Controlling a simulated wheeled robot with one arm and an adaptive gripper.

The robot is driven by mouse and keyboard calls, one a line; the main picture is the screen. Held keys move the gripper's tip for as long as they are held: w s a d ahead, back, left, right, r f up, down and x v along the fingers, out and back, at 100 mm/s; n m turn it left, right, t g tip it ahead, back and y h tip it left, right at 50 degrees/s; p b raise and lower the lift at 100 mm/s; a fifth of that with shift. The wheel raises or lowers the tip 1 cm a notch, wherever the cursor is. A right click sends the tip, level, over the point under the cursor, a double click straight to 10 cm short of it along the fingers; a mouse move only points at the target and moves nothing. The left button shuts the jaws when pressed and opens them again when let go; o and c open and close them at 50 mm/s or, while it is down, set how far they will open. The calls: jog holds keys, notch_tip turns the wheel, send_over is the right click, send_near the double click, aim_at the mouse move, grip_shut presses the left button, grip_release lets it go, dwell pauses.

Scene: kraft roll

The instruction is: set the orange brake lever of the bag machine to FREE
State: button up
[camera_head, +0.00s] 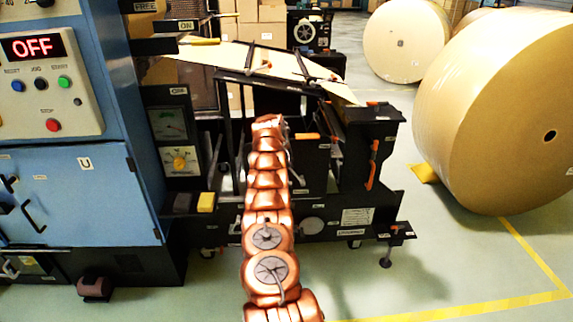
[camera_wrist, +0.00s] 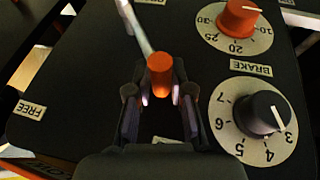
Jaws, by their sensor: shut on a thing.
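The orange brake lever (camera_wrist: 160,76) shows in the wrist view as an orange grip on a pale metal rod that runs up to the top edge. My gripper (camera_wrist: 160,97) has its two dark fingers on either side of the orange grip and is shut on it. The FREE label (camera_wrist: 30,110) is at the left of the dark panel, and the BRAKE label (camera_wrist: 251,70) is at the right. The grip stands between the two labels. In the head view my copper arm reaches to the bag machine (camera_head: 358,190), and I cannot make out the gripper.
An orange dial (camera_wrist: 238,17) and a black dial (camera_wrist: 262,112) sit right of my gripper. A blue cabinet (camera_head: 85,190) with an OFF display stands left of my arm. Large kraft rolls (camera_head: 505,110) stand at the right. Some floor at the lower right is clear.

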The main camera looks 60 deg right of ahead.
grip_shut()
jog(key=shift+s+d+r+p, duration=0.15)
jog(key=shift+r+p, duration=0.1)
jog(key=shift+p, duration=0.2)
jog(key=shift+s+d+r+p, duration=0.2)
jog(key=shift+s+d+p, duration=0.2)
jog(key=shift+s+p, duration=0.15)
jog(key=shift+s+d+r+p, duration=0.2)
jog(key=shift+s+d+p, duration=0.15)
jog(key=shift+s+p, duration=0.15)
jog(key=o, duration=0.8)
grip_release()
jog(key=shift+o, duration=0.2)
jog(key=shift+w+r, duration=0.1)
jog(key=shift+r, duration=0.05)
